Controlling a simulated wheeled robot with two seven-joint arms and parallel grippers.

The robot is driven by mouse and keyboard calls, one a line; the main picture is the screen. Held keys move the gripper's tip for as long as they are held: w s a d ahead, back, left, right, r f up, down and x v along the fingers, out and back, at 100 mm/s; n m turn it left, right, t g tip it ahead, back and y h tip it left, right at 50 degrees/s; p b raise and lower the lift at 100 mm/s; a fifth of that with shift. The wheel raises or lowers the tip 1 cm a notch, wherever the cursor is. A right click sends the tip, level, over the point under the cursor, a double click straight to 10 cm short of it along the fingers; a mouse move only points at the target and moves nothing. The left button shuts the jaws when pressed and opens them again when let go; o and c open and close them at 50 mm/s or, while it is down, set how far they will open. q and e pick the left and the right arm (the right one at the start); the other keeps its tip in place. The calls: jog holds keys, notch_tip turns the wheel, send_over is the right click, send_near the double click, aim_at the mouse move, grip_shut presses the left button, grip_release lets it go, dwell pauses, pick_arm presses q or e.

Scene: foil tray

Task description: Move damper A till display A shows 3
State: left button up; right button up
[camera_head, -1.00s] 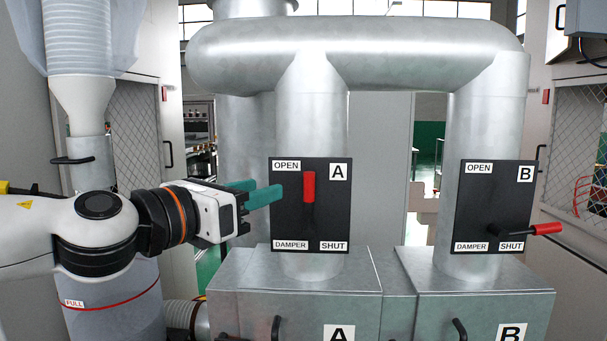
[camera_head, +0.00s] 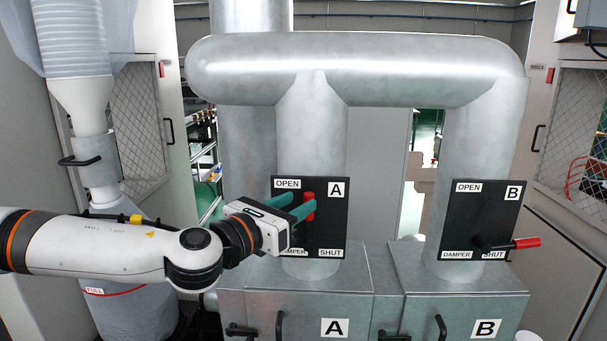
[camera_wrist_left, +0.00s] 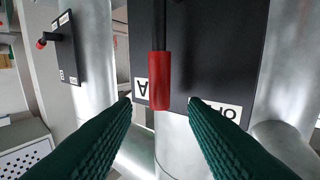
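Damper A is a black panel (camera_head: 335,230) on the left duct, with an upright lever and red grip (camera_head: 308,205). The grip points up, between the OPEN and SHUT corners. My left gripper (camera_head: 299,201) has its teal fingers at the grip. In the left wrist view, the open fingers (camera_wrist_left: 159,102) stand on either side of the red grip (camera_wrist_left: 160,80), with a gap on both sides. The labels there appear upside down. Display A is not visible in any view. My right gripper is not in view.
Damper B's panel (camera_head: 478,215) is on the right duct; its red-tipped lever (camera_head: 526,243) points right. Metal boxes labelled A (camera_head: 300,305) and B (camera_head: 462,310) stand below the ducts. A horizontal duct (camera_head: 350,70) joins both at the top.

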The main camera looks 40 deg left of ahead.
aim_at(306, 199)
pick_arm(q)
jog(key=shift+w, duration=0.15)
jog(key=shift+w+d, duration=0.1)
jog(key=shift+w, duration=1.35)
grip_shut()
